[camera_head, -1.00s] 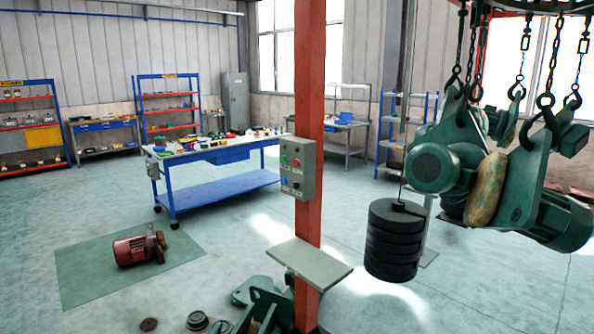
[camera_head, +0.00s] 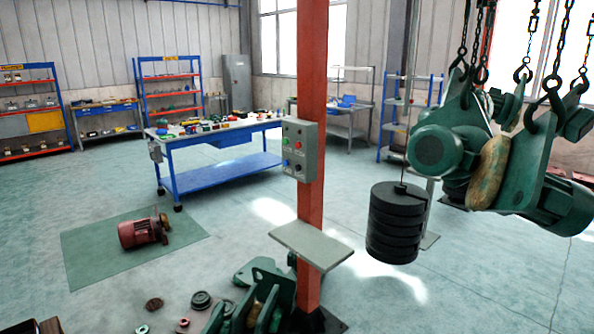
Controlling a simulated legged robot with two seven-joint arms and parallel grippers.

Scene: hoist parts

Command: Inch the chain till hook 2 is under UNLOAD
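Green hoist parts (camera_head: 485,165) hang from hooks and chains at the right. One dark hook (camera_head: 550,92) and another hook (camera_head: 523,72) hold them on chains (camera_head: 560,45). I cannot tell which is hook 2, and no UNLOAD sign is readable. A grey control box (camera_head: 299,150) with red, green and blue buttons is on a red-orange post (camera_head: 312,95). A stack of black round weights (camera_head: 397,222) hangs on a thin line between the post and the hoist parts. Neither of my grippers is in view.
A small grey shelf (camera_head: 311,244) juts from the post. Green parts (camera_head: 262,295) and loose rings lie at its foot. A red motor (camera_head: 143,231) sits on a green mat (camera_head: 90,255). A blue workbench (camera_head: 225,175) stands behind. The floor between mat and post is clear.

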